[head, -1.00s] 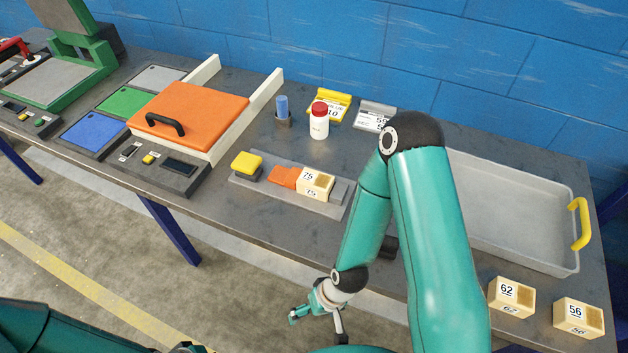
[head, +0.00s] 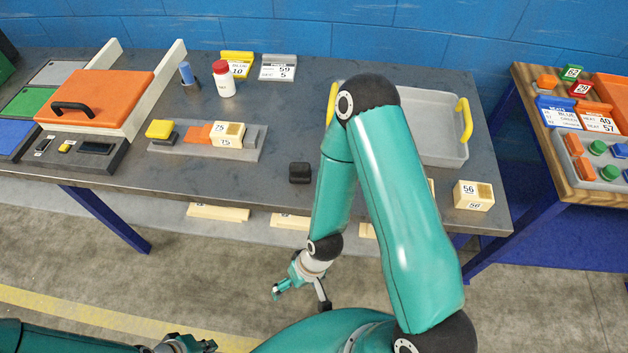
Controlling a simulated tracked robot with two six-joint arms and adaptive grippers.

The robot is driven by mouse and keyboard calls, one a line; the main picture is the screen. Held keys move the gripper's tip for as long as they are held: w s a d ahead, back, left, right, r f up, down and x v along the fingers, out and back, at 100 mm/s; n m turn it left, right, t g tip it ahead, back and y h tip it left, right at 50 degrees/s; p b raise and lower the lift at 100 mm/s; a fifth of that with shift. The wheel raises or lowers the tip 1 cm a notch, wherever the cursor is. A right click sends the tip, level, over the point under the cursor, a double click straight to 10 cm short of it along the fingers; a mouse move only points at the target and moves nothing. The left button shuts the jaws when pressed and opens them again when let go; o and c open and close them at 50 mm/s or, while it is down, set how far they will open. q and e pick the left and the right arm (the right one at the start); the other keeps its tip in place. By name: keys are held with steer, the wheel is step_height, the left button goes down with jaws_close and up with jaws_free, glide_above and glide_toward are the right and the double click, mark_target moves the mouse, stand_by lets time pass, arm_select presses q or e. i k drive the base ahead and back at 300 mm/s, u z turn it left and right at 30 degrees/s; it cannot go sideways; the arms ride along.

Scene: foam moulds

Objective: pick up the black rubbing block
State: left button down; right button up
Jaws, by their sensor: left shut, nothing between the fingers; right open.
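The black rubbing block (head: 300,172) is a small dark block lying alone on the grey table (head: 270,205), near its front edge and just left of my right arm. It is fully in view and nothing touches it. My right gripper (head: 301,298) is open and empty, in front of the table and below the block in the picture. My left gripper (head: 188,344) is shut and empty at the bottom edge of the view, partly cut off and well away from the block.
A grey holder (head: 245,152) carries a yellow-topped block, an orange piece and block 75. A white bottle (head: 223,84) stands behind. A grey tray (head: 455,152) and block 56 (head: 473,195) are right of my arm. Table around the black block is clear.

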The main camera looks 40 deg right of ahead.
mark_target(300, 171)
steer(key=u, duration=1.65)
steer(key=i, duration=0.15)
steer(key=z, duration=3.6)
steer(key=k, duration=0.7)
steer(key=u, duration=0.5)
steer(key=i, duration=1)
steer(key=u, duration=0.2)
